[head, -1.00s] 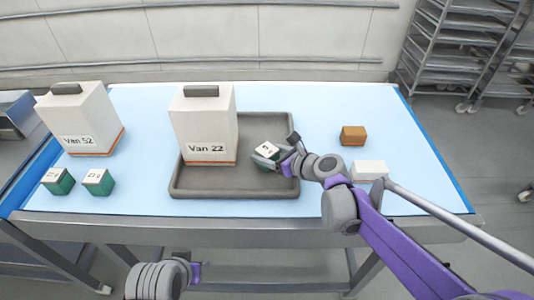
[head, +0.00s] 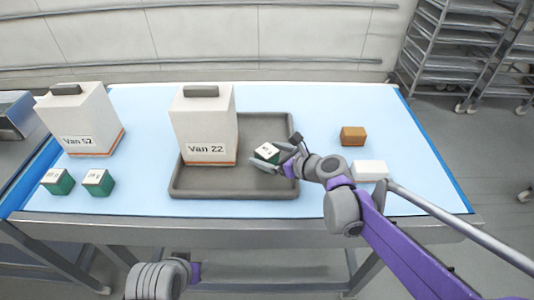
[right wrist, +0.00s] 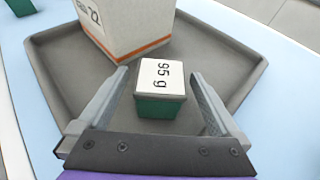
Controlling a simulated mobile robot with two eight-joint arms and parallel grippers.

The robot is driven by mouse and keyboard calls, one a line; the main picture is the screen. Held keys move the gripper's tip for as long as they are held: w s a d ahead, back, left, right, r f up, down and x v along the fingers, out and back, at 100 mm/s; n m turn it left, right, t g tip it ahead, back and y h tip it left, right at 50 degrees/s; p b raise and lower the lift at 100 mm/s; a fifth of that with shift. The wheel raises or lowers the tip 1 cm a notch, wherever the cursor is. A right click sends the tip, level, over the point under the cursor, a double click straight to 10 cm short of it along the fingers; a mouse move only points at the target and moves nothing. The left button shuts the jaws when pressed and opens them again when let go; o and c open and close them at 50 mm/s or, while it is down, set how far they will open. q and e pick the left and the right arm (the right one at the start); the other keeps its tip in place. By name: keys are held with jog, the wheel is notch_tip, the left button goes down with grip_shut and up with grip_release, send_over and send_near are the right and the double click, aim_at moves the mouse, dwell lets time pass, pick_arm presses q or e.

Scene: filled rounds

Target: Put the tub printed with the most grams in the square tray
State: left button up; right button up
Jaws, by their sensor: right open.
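A green tub with a white top (head: 267,153) stands in the grey square tray (head: 230,192). In the right wrist view the tub (right wrist: 160,108) reads "95 g". My right gripper (head: 268,160) is open, its fingers on either side of this tub with gaps between. Two more green tubs stand on the blue table at the left, a left one (head: 57,181) and a right one (head: 98,182); their print is too small to read. Part of my left arm shows at the bottom, but its gripper jaws cannot be made out.
A white box marked "Van 22" (head: 205,125) stands in the tray's left part. Another marked "Van 52" (head: 82,120) stands at the far left. A brown block (head: 353,136) and a white block (head: 370,170) lie right of the tray, near my right arm.

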jog(key=v, duration=1)
jog(key=shift+s+d+r, duration=0.1)
jog(key=shift+s+d, duration=0.1)
jog(key=shift+d, duration=0.05)
jog(key=shift+s+d+r, duration=0.1)
jog(key=shift+s+d, duration=0.05)
jog(key=shift+s, duration=0.05)
